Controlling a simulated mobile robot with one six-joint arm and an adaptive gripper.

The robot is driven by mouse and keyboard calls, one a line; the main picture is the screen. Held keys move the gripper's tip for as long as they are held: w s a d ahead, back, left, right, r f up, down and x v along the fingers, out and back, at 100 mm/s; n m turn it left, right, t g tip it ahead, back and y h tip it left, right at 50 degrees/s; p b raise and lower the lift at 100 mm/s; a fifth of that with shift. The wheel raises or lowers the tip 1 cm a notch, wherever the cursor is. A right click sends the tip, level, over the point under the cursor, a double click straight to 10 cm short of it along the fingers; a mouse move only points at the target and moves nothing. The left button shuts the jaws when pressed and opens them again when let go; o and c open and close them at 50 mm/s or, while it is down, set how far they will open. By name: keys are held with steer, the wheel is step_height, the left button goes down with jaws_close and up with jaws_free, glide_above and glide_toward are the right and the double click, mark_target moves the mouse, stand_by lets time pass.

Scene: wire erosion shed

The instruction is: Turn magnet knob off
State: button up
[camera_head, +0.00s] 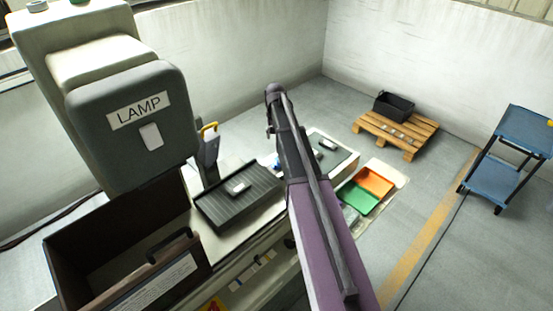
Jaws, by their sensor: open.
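I cannot make out a magnet knob in the head view. A dark ribbed plate (213,213) lies on the bench left of my arm, with a small pale metal block (238,187) on it. My arm reaches up from the bottom across the middle of the view and covers part of the bench. I cannot see my gripper's fingers; they are out of sight around or behind the arm. A grey plate or tray (345,163) with a small block on it shows just right of the arm.
A large machine head labelled LAMP (135,150) and an open dark box (75,262) stand at left. Green (361,203) and orange (374,182) bins sit right of the arm. A pallet (397,135) with a black crate (393,106) and a blue trolley (495,182) stand farther off. Open floor lies between.

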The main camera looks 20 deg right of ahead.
mark_target(276, 161)
steer(key=shift+f, duration=0.25)
step_height(276, 161, down, 13)
steer(key=b, duration=1.4)
steer(key=shift+f, duration=0.2)
jaws_close()
